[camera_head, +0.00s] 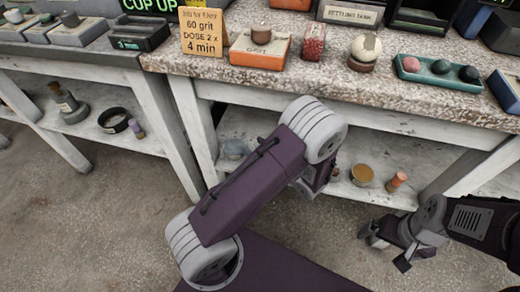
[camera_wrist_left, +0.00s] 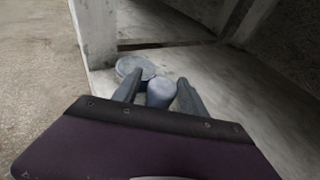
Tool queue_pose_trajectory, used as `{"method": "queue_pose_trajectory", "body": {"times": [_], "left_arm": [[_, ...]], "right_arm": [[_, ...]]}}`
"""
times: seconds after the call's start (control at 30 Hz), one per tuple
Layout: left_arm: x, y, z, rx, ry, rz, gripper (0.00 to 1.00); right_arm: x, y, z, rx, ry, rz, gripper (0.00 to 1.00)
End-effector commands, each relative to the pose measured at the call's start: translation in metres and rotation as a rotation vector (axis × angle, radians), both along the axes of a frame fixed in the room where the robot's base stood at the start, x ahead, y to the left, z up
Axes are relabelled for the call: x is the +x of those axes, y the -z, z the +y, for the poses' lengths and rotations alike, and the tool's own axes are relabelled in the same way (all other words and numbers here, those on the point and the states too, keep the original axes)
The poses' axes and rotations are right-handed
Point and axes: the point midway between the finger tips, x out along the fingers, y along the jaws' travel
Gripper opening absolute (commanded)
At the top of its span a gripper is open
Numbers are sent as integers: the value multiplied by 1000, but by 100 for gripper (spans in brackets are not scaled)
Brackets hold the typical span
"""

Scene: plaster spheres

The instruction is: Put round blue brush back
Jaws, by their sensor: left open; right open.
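A bluish-grey round-ended thing (camera_wrist_left: 160,93) stands between the two fingers of my left gripper (camera_wrist_left: 158,88) in the left wrist view. My left gripper is open, with a finger on each side of it; I cannot tell if they touch it. A bluish-grey round disc (camera_wrist_left: 135,67) lies just beyond; whether it joins the round-ended thing is unclear. In the head view, a dull bluish thing (camera_head: 235,148) is on the lower shelf; I cannot surely tell it is the round blue brush. My right gripper (camera_head: 378,242) is open and empty near the floor.
The lower shelf (camera_head: 270,125) also holds an orange-topped jar (camera_head: 361,175) and a small pinkish bottle (camera_head: 397,181). White table legs (camera_head: 195,125) stand close by. The tabletop above carries an orange block (camera_head: 259,50), a cream sphere (camera_head: 366,48) and a green tray (camera_head: 438,74).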

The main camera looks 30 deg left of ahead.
Motion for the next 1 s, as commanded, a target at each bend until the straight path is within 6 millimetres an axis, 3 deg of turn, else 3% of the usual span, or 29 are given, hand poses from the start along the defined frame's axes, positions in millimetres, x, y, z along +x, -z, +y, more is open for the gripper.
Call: {"method": "queue_pose_trajectory", "body": {"times": [0.17, 0.4, 0.6, 0.87, 0.97, 1.0], "left_arm": [[-8, -15, -24, 0, 6, -1, 50], [-29, -31, -73, 0, 6, -1, 50], [-40, -37, -100, 1, 3, -1, 50], [-46, -37, -103, -17, -25, -1, 50], [-70, -39, -79, -156, -220, -16, 50], [-88, -39, -68, -257, -356, -38, 50]], "right_arm": [[0, -20, 0, 0, 0, 0, 100], [0, -48, 0, 0, 0, 0, 100], [0, -60, 0, 0, 0, 0, 100], [0, -60, 0, 0, 0, 0, 100], [0, -60, 0, 0, 0, 0, 100], [0, -60, 0, 0, 0, 0, 100]]}}
